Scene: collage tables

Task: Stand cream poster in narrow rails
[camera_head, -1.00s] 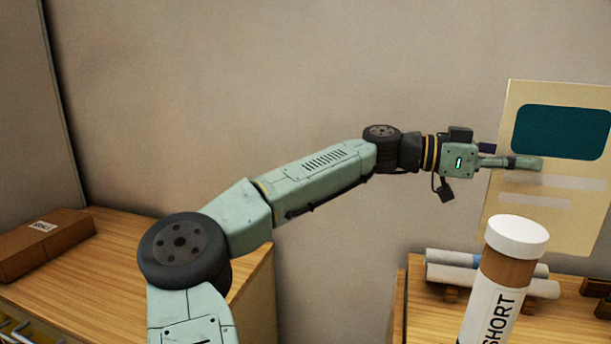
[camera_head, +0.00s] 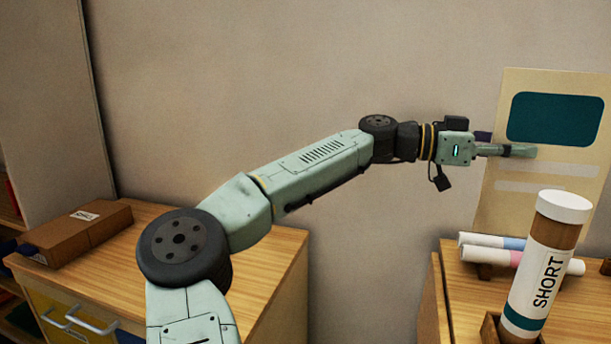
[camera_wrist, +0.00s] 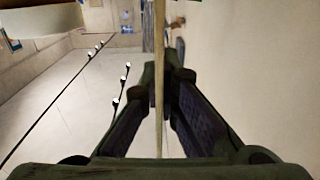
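The cream poster (camera_head: 521,184) has a teal block and pale grey stripes and is upright in the head view, its right part cut off by the frame edge. My gripper (camera_head: 520,151) reaches across its left part. In the wrist view the poster is a thin edge-on sheet (camera_wrist: 159,70) between the two fingers of my gripper (camera_wrist: 162,82), which are closed in on it. The poster's lower part is behind the tubes in the head view. I cannot make out the narrow rails clearly.
A brown tube marked SHORT (camera_head: 540,266) with a white cap stands in a wooden holder on the right table (camera_head: 464,315). Rolled tubes (camera_head: 490,256) lie behind it. A brown box (camera_head: 75,235) lies on the left cabinet. A gap separates the two furniture pieces.

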